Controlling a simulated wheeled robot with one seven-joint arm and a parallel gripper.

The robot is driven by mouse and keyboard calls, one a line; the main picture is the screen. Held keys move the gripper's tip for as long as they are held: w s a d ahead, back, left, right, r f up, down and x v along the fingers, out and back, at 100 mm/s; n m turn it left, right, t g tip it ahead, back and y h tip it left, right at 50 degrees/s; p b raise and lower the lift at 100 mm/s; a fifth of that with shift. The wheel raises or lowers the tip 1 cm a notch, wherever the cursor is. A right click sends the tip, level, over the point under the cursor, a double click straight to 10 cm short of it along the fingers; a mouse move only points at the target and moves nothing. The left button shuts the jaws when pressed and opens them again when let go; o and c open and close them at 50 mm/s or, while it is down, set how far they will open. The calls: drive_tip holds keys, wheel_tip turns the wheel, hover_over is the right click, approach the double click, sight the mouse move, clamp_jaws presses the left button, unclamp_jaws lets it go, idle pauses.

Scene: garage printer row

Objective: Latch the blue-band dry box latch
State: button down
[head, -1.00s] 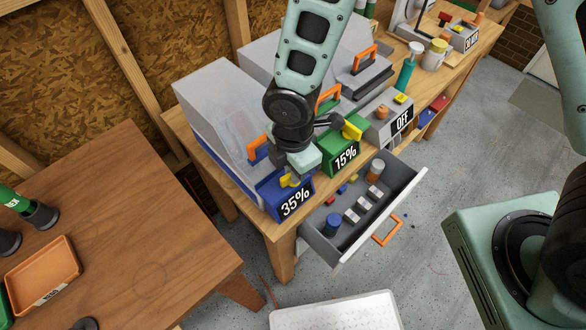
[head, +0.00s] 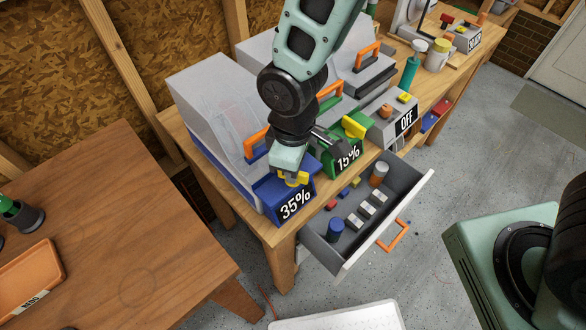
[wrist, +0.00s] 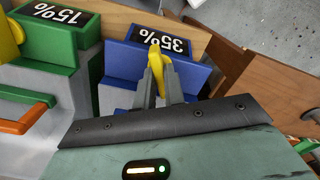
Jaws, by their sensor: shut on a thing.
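The blue-band dry box (head: 205,110) is a translucent grey box with a blue lower band, on the wooden bench at the left. Its blue front block carries a "35%" label (head: 296,204). An orange handle (head: 256,143) is on its front. The yellow latch (head: 302,178) sits at the top of the blue block; in the wrist view the yellow latch (wrist: 155,62) stands between the grey fingers. My gripper (wrist: 160,84) is shut on this latch. In the head view my wrist hides part of the latch and the box front.
A green-band box with a "15%" label (head: 348,158) and its own yellow latch (head: 353,126) stands close on the right. An open grey drawer (head: 345,262) with small parts juts out below. A brown table (head: 120,235) stands at the left.

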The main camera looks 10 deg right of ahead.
drive_tip(key=m+b, duration=0.1)
drive_tip(key=m, duration=0.4)
drive_tip(key=shift+m, duration=0.3)
idle(0.4)
drive_tip(key=c, duration=1.5)
unclamp_jaws()
wheel_tip(320, 180, up, 18)
drive_tip(key=shift+f+b, duration=0.25)
drive_tip(key=shift+b, duration=0.75)
